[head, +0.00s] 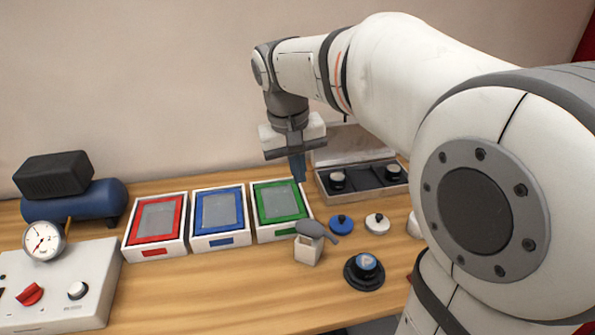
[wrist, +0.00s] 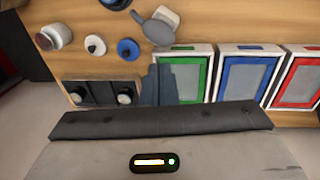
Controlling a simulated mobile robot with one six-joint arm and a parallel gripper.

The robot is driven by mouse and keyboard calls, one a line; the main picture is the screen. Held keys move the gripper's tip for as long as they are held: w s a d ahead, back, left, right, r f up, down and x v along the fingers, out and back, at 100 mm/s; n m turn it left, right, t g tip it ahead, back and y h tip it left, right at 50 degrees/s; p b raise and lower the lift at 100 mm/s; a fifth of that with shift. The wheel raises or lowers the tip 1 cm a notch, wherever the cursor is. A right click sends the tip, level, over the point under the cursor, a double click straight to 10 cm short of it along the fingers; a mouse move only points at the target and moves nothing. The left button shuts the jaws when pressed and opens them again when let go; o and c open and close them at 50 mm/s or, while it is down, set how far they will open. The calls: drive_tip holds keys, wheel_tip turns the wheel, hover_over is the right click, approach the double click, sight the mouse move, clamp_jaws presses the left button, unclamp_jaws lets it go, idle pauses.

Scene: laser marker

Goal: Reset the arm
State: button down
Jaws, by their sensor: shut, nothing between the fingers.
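My gripper (head: 298,168) points down above the back of the wooden table, between the green-framed tray and the open case. Its fingers are together and hold nothing. In the wrist view my gripper (wrist: 158,85) shows as dark fingers beside the green-framed tray (wrist: 187,78). My white arm reaches in from the right and hides the table's right part in the head view.
Trays framed red (head: 157,220), blue (head: 219,214) and green (head: 280,205) stand in a row. In front are a blue disc (head: 341,223), a white disc (head: 377,222), a grey-topped holder (head: 308,249) and a black round stand (head: 363,273). A gauge box (head: 75,270) stands left.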

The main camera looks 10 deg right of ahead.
idle(0.4)
drive_tip(key=s+d+f+t+y, duration=0.1)
drive_tip(key=s+f, duration=0.4)
drive_tip(key=s, duration=0.2)
drive_tip(key=s+d+f+t, duration=0.1)
drive_tip(key=s+d+f, duration=0.1)
drive_tip(key=s+f, duration=0.2)
drive_tip(key=s, duration=0.3)
drive_tip(key=shift+s+f+y, duration=0.2)
drive_tip(key=shift+f+y, duration=0.2)
